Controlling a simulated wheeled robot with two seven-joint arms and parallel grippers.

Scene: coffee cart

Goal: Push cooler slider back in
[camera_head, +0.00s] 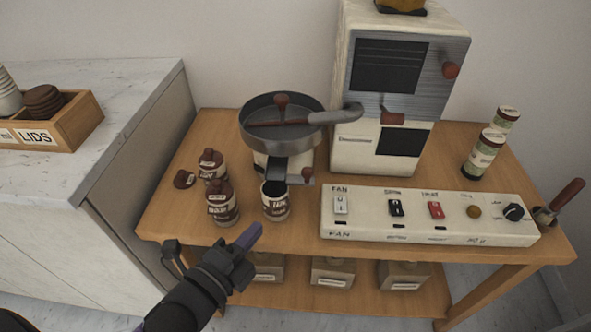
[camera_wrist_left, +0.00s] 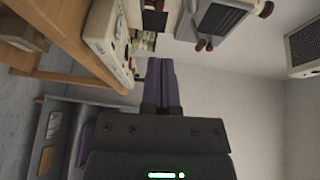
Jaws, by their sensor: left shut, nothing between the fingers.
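The cooler (camera_head: 283,128) is a round dark metal pan with a stirring arm, standing on the wooden cart. A dark chute (camera_head: 279,172) slopes from its front. The slider (camera_head: 300,180) is a small grey plate with a red knob (camera_head: 307,173), sticking out to the right of the chute. A labelled container (camera_head: 276,205) stands below the chute mouth. My left gripper (camera_head: 256,232) is shut and empty, in front of and below that container and apart from the slider. Its purple fingers also show together in the left wrist view (camera_wrist_left: 161,84). My right gripper is out of view.
A white switch panel (camera_head: 430,222) lies to the right. The roaster (camera_head: 397,90) stands behind. Several boxes sit on the lower shelf (camera_head: 367,295).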

